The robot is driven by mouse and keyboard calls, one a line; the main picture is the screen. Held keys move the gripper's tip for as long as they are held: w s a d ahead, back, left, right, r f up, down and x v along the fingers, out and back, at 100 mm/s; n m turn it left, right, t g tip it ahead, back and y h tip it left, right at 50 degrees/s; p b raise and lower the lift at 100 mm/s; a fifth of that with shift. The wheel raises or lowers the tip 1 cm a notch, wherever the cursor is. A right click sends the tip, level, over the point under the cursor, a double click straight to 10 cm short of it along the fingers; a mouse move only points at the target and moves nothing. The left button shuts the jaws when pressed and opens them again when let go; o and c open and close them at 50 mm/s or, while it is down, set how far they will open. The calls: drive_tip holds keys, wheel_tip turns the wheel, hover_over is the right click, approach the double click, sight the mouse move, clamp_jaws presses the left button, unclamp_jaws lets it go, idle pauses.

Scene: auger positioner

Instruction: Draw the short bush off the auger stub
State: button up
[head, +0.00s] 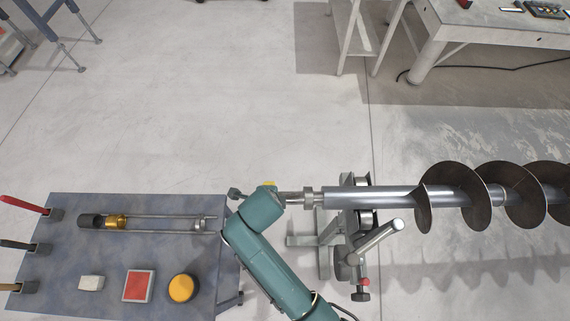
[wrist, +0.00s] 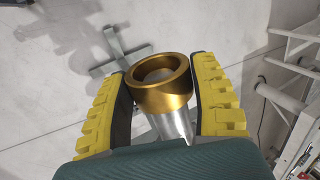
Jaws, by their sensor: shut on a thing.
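My gripper (wrist: 160,72) is shut on the short bush, a brass-gold ring (wrist: 168,101) between the two yellow-padded fingers in the wrist view. Its round bore faces the camera. A bright grey cylinder (wrist: 173,126) runs from under the ring towards my palm; I cannot tell whether it belongs to the bush. In the head view my gripper (head: 270,184) is at the left end of the auger stub (head: 294,198), and my arm hides the bush. I cannot tell whether the bush is still around the stub. The auger (head: 385,195) lies level, its flights to the right.
A stand (head: 325,260) with a grey handle (head: 378,238) supports the auger close to my arm. Floor behind is open.

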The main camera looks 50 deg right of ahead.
drive_tip(key=shift+w+a+r+b, duration=0.1)
drive_tip(key=shift+w+a+b, duration=0.15)
drive_tip(key=shift+w+a, duration=0.5)
drive_tip(key=shift+w+a+b, duration=0.25)
drive_tip(key=shift+w+a, duration=0.25)
drive_tip(key=shift+w, duration=0.35)
